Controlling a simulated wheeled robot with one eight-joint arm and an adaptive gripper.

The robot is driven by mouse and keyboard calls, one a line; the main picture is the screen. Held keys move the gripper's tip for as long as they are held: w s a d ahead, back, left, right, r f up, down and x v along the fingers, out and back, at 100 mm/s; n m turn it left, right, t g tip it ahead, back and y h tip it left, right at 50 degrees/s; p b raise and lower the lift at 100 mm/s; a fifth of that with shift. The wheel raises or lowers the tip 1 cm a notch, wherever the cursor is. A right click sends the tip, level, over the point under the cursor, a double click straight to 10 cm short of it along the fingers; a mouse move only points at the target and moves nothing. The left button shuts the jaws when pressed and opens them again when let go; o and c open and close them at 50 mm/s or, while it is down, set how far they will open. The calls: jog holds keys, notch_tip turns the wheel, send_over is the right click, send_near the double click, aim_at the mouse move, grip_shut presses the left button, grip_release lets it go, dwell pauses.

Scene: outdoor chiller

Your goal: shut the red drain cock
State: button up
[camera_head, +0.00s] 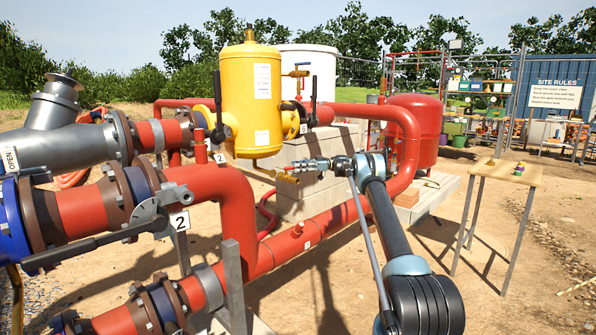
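A brass cock (286,178) sits at the end of a thin pipe below the yellow vessel (254,97). I cannot make out a red handle on it; my gripper is close by and may hide part of it. My gripper (298,165) points left, at the end of my arm, just above and right of the brass cock in the picture. Whether it touches the cock is not clear. Its fingers are small and seen side on, so I cannot tell whether they are open. A short red stub (297,229) stands on the lower red pipe (285,246).
Thick red pipes with bolted flanges fill the left, with a black lever (95,247) across them. Concrete blocks (318,182) stand behind my gripper. A red tank (414,130) is behind my arm. A small wooden table (503,173) stands right, on open sandy ground.

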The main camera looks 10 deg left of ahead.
jog(key=v, duration=0.7)
jog(key=shift+d, duration=0.25)
jog(key=shift+w+f, duration=0.1)
